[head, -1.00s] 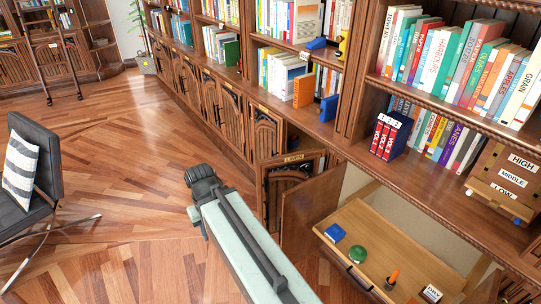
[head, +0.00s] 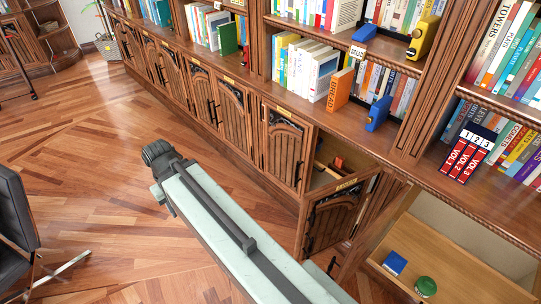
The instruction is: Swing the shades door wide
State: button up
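A carved wooden cabinet door (head: 335,217) stands part open in the lower row, with a small brass label plate at its top. The plate's wording is too small to read, so I cannot confirm it says shades. Behind it the cabinet opening (head: 325,178) shows, with small red and orange things inside. My arm runs from the bottom right toward the upper left. My gripper (head: 163,170) is the dark end, over the floor, left of the open door and apart from it. Its fingers are not clear enough to tell open from shut.
Closed cabinet doors (head: 235,110) line up to the left. An open drawer (head: 455,285) at the lower right holds a blue block (head: 394,263) and a green round thing (head: 425,286). A black chair (head: 15,225) stands at the left. The wood floor (head: 90,150) between is clear.

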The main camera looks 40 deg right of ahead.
aim_at(290, 141)
jog(key=u, duration=0.1)
jog(key=i, duration=1.35)
jog(key=z, duration=0.15)
